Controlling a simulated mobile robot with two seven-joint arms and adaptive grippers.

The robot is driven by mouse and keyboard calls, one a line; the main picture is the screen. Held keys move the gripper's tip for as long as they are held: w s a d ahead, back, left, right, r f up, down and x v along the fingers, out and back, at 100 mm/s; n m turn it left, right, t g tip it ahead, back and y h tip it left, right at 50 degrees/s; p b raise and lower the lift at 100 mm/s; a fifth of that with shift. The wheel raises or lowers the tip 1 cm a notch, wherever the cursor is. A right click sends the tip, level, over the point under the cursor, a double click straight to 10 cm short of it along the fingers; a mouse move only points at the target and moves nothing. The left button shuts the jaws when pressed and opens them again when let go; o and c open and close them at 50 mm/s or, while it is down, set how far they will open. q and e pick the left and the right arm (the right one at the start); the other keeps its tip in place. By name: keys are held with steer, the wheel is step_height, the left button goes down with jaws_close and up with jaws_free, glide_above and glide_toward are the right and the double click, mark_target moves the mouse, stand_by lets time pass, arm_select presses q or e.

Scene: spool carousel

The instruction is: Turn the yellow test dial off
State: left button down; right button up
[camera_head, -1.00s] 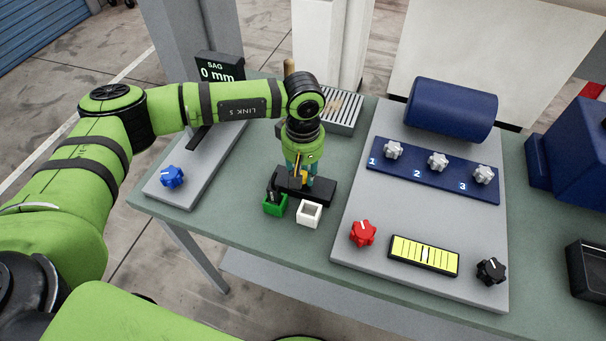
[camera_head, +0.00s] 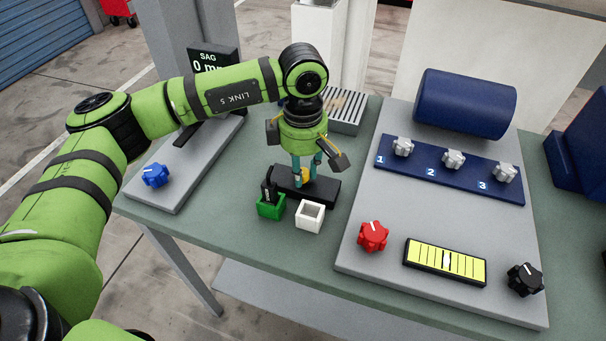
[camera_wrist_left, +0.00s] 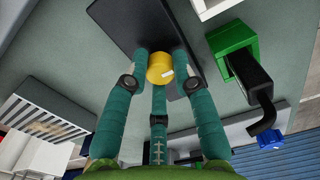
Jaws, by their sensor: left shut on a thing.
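The yellow test dial (camera_head: 306,175) sits on a black base block (camera_head: 325,192) on the green table, mostly hidden behind my fingers in the head view. The left wrist view shows its round yellow top (camera_wrist_left: 159,66) with a white mark pointing toward the lower right. My left gripper (camera_head: 306,172) points down over the block, its teal fingers shut around the dial. In the left wrist view the fingers (camera_wrist_left: 160,70) press on it from the sides. My right gripper is not in view.
A green holder (camera_head: 271,212) with a black hooked item and a white open box (camera_head: 310,224) stand close in front of the block. To the right is a grey panel (camera_head: 375,205) with red, black and white knobs. A blue knob (camera_head: 154,175) is at left.

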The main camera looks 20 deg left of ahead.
mark_target(303, 171)
arm_select(q)
steer(key=shift+n+b, duration=0.3)
steer(key=shift+n, duration=0.1)
steer(key=c, duration=1)
jaws_free()
step_height(303, 171, up, 12)
